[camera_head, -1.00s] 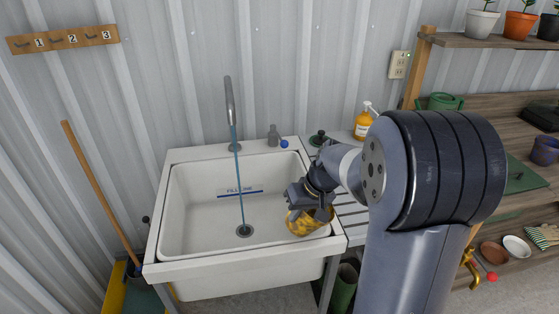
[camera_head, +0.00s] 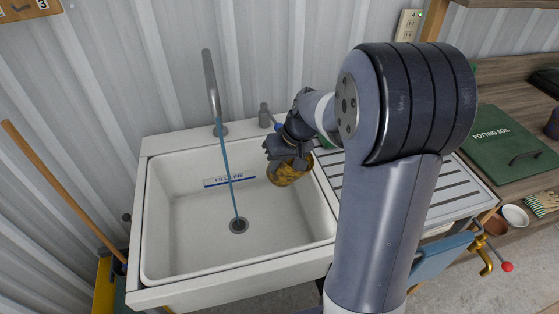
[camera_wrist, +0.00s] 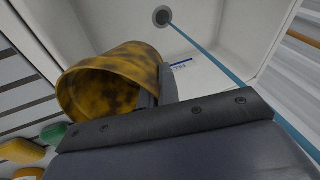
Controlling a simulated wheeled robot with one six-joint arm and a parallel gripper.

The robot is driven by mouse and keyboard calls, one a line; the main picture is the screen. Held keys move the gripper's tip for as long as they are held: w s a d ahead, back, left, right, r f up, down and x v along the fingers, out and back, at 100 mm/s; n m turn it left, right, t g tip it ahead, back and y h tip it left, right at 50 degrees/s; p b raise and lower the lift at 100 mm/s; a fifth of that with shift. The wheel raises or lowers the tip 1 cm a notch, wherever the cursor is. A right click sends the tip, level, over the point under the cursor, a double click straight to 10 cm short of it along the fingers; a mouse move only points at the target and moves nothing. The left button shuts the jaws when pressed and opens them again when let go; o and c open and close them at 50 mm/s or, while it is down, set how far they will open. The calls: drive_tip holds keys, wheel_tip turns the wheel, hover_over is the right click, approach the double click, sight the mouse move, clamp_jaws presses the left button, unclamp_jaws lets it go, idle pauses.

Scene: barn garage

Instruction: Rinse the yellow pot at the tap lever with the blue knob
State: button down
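The yellow pot (camera_head: 288,173), smeared with dark dirt, is in my gripper (camera_head: 285,155) above the right side of the white sink. In the wrist view the pot (camera_wrist: 112,78) is tilted, with its mouth towards the lower left; a finger is against its wall. The grey tap (camera_head: 211,90) stands at the sink's back edge, and a thin blue stream (camera_head: 226,165) runs from it to the drain. The pot is to the right of the stream, apart from it. The lever (camera_head: 264,115) is behind my gripper; its blue knob (camera_head: 278,127) is mostly hidden.
The sink (camera_head: 160,265) is otherwise empty. A slatted drainboard (camera_head: 455,190) lies to its right, partly behind my arm. A brass tap (camera_head: 486,262) with a red knob (camera_head: 506,266) is at lower right. A broom handle (camera_head: 60,190) leans at left.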

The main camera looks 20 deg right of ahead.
drive_tip(key=w+a+f, duration=0.1)
drive_tip(key=w+a, duration=0.1)
drive_tip(key=a, duration=0.4)
drive_tip(key=w+a+f, duration=0.1)
drive_tip(key=w+a, duration=0.1)
drive_tip(key=a, duration=0.4)
drive_tip(key=shift+w+f+p, duration=0.15)
drive_tip(key=shift+f+p, duration=0.15)
drive_tip(key=shift+p, duration=0.05)
drive_tip(key=shift+w, duration=0.15)
idle(0.5)
drive_tip(key=shift+w+d, duration=0.1)
drive_tip(key=shift+w, duration=0.35)
drive_tip(key=shift+s, duration=0.2)
drive_tip(key=shift+s+a, duration=0.2)
drive_tip(key=shift+s, duration=0.2)
drive_tip(key=s+d+b, duration=0.2)
drive_tip(key=d, duration=0.5)
drive_tip(key=shift+s+d+b, duration=0.25)
drive_tip(key=shift+s+b, duration=0.1)
idle(1.4)
